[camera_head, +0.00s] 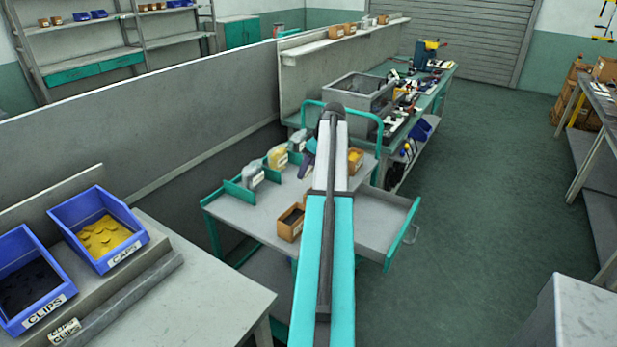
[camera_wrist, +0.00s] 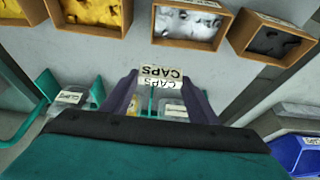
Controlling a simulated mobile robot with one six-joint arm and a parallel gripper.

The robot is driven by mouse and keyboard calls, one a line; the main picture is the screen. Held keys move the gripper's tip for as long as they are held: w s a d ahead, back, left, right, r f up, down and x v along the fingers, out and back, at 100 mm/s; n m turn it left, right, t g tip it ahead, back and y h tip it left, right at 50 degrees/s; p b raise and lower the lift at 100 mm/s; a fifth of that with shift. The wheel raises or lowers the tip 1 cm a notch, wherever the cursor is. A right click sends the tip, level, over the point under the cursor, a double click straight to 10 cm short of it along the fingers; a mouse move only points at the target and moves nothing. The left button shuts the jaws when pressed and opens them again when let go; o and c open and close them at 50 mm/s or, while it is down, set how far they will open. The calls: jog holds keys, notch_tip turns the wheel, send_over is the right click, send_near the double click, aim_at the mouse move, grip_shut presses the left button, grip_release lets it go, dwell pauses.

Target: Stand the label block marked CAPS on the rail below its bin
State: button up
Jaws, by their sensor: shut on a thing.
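The label block marked CAPS (camera_wrist: 161,77) is held between the purple fingers of my gripper (camera_wrist: 160,88) in the wrist view; its lettering appears upside down there. In the head view my gripper (camera_head: 307,164) is over the teal trolley, and the block is not made out. The blue CAPS bin (camera_head: 139,232), with yellow caps in it, stands on the bench at the left. The grey rail (camera_head: 130,297) runs along the bench below the bins. A CLIPS block (camera_head: 65,331) stands at the rail below the blue CLIPS bin (camera_head: 50,302).
The trolley (camera_head: 247,217) carries orange-brown boxes, one with dark contents (camera_head: 291,222), and several pale containers behind. Its drawer (camera_head: 385,225) is out at the right. The grey bench top (camera_head: 205,285) right of the rail is clear. A grey partition (camera_head: 130,120) stands behind.

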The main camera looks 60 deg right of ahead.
jog(key=shift+r, duration=0.45)
jog(key=shift+a, duration=0.1)
